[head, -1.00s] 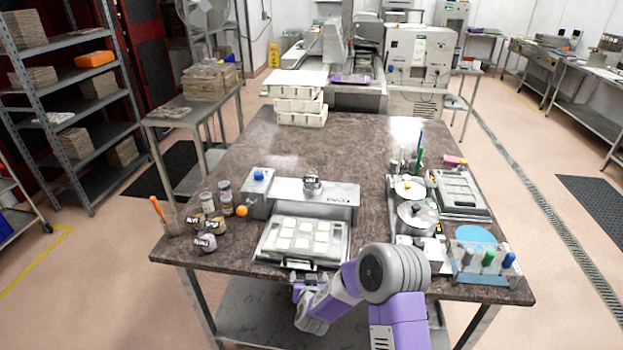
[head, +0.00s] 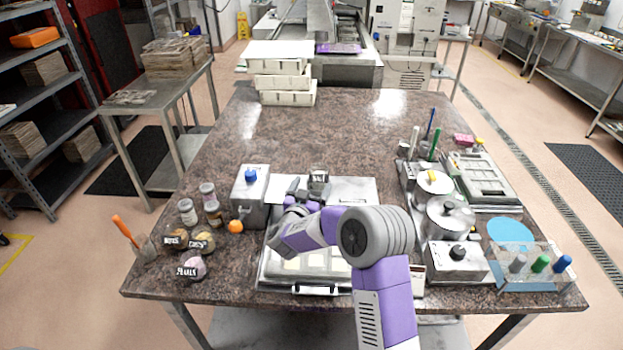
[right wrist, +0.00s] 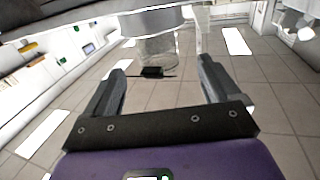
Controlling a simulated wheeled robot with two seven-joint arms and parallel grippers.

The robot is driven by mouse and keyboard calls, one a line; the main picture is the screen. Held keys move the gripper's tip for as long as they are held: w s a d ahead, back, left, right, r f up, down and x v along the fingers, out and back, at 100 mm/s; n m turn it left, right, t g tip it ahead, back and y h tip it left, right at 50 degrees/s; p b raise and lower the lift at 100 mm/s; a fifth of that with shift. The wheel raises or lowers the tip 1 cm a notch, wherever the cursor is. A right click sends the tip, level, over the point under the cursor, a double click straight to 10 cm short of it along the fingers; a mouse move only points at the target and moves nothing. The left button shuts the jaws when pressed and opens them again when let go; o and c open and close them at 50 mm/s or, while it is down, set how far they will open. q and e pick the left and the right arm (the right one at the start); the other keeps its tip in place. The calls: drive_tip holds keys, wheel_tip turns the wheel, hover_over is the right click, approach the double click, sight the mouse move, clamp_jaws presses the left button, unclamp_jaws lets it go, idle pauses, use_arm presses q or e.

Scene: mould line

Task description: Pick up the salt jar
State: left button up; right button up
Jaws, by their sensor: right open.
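A small jar (head: 318,177) with a dark and silvery look stands at the raised back part of the metal unit in the middle of the table. Its label is too small to read, so I cannot tell if it is the salt jar. My right gripper (head: 292,190) is open, just left of this jar and above the metal unit. In the right wrist view, both fingers (right wrist: 165,85) are apart and empty. Past them is a clear glass vessel (right wrist: 158,50) with a dark piece. Lidded jars (head: 187,211) stand on the table's left. My left gripper is out of view.
A grey box (head: 250,196) with a blue knob is left of my gripper. The table's back middle is clear.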

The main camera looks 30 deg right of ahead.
drive_tip(key=shift+w+d, duration=0.35)
drive_tip(key=shift+d, duration=0.4)
drive_tip(key=x, duration=0.5)
drive_tip(key=shift+w+a, duration=0.1)
drive_tip(key=c, duration=1.2)
